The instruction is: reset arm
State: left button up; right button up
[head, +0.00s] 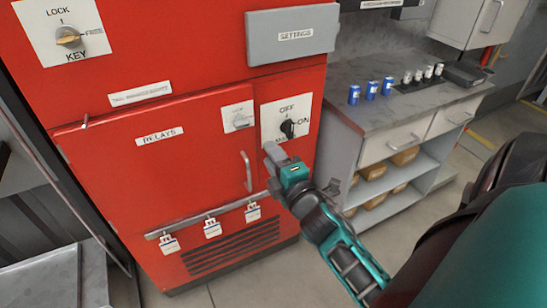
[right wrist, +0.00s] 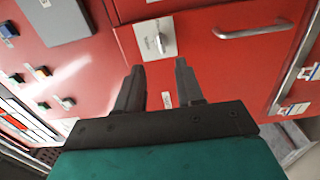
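My right gripper (head: 276,152) reaches in from the lower right in the head view, in front of the red cabinet (head: 215,165). Its fingertips appear just below the black OFF/ON switch (head: 288,128); contact cannot be told. In the right wrist view the gripper's two fingers (right wrist: 158,68) are apart with nothing between them. Beyond them is a pale plate with a small silver knob (right wrist: 158,43). My left gripper is not in view.
The relays door has a handle (head: 246,171) and a rail with several hanging tags (head: 212,227). A yellow key knob (head: 69,38) is at upper left. A grey settings panel (head: 293,35) juts out above. A counter (head: 385,80) with several blue cans stands right.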

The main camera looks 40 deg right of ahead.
dwell(0.5)
jog(key=s+a+f+m+g+y+p, duration=0.2)
jog(key=s+a+f+m+g+y, duration=0.4)
jog(key=s+a+f+m, duration=0.6)
jog(key=a+f, duration=0.3)
jog(key=shift+s+a+m+g+y, duration=0.2)
jog(key=shift+a+m+g+y, duration=0.1)
jog(key=shift+a, duration=0.05)
